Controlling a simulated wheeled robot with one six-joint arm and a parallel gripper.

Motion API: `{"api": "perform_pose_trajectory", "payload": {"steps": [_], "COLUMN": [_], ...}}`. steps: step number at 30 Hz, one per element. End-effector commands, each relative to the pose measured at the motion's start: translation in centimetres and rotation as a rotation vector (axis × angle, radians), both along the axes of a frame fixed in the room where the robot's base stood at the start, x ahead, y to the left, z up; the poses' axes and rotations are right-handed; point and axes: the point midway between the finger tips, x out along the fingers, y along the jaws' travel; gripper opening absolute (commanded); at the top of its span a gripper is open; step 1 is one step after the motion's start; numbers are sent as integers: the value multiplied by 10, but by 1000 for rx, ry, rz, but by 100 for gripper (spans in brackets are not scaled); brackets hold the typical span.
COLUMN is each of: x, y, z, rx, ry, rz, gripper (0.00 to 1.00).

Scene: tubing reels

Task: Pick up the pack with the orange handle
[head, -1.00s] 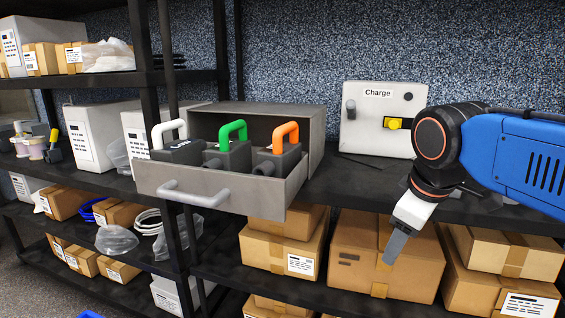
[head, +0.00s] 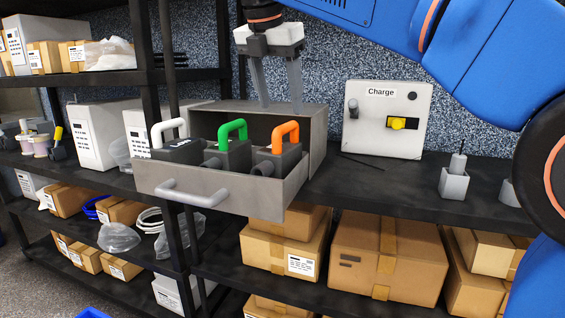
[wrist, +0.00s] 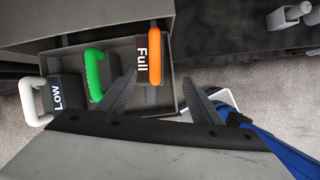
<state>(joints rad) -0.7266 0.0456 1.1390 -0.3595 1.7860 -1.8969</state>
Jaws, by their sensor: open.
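The pack with the orange handle (head: 284,138) stands at the right end of an open grey drawer (head: 228,188). In the wrist view its orange handle (wrist: 154,57) lies beside a label reading "Full". The pack with the green handle (head: 232,138) is in the middle, and the pack with the white handle (head: 169,133) is at the left, labelled "Low" in the wrist view. My gripper (head: 281,108) points down above and behind the orange handle, its fingers apart and empty. In the wrist view the fingers (wrist: 164,88) spread below and to either side of the orange pack.
A white "Charge" box (head: 387,120) with a yellow knob stands on the shelf right of the drawer. A small grey holder (head: 454,184) stands near the shelf's front edge. Cardboard boxes (head: 385,255) fill the shelf below. The drawer's front handle (head: 193,193) sticks out.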

Motion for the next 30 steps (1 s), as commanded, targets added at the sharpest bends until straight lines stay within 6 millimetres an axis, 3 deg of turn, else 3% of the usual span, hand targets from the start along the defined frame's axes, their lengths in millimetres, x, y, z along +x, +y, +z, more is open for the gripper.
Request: {"api": "perform_pose_trajectory", "payload": {"steps": [3, 9, 30], "x": [1, 2, 39], "y": [23, 32, 13], "z": [10, 9, -92], "rx": [-43, -69, -68], "ry": [12, 22, 23], "rz": [99, 152, 150], "gripper": [59, 59, 59]}}
